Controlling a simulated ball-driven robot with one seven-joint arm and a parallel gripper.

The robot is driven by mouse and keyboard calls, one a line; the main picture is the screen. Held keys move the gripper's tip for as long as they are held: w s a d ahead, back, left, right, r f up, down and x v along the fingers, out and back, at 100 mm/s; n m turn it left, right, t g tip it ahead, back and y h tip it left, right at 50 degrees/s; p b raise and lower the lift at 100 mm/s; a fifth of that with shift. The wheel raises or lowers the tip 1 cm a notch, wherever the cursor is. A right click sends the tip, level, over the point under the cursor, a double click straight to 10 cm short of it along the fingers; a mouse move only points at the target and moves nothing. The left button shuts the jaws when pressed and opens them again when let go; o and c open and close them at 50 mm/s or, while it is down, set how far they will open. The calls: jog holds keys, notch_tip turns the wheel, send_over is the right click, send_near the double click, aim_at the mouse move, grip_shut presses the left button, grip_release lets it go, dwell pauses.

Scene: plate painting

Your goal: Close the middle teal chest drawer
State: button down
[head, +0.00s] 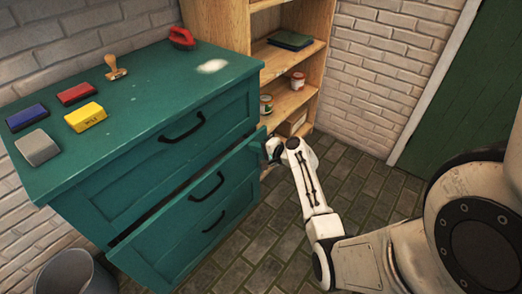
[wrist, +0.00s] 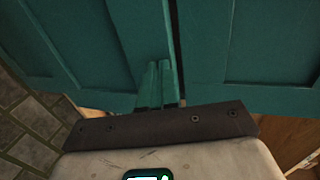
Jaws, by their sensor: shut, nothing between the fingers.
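The teal chest (head: 70,175) stands at the left in the head view, with stacked drawers. Its middle drawer (head: 175,212) is pulled out a little, with a dark gap along its top edge and a black handle (head: 207,187). The top drawer (head: 150,155) looks shut. My gripper (head: 270,150) is at the right end of the middle drawer's front, shut and empty. In the wrist view the shut fingers (wrist: 158,82) point at teal panels, close to a drawer edge; I cannot tell whether they touch it.
On the chest top lie a yellow block (head: 86,117), blue and red blocks, a grey block, a wooden stamp (head: 115,67) and a red item. A wooden shelf (head: 295,60) stands just behind the gripper. A grey bin (head: 65,272) is at lower left. Paved floor is clear in front.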

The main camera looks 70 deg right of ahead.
aim_at(246, 141)
dwell(0.3)
jog(key=w+b, duration=0.1)
jog(key=w, duration=0.1)
jog(key=w+d, duration=0.1)
jog(key=w, duration=0.1)
jog(key=shift+w+d+b, duration=0.1)
jog(key=shift+w+b, duration=0.05)
jog(key=shift+b, duration=0.2)
jog(key=shift+r, duration=0.15)
jog(key=shift+w, duration=0.1)
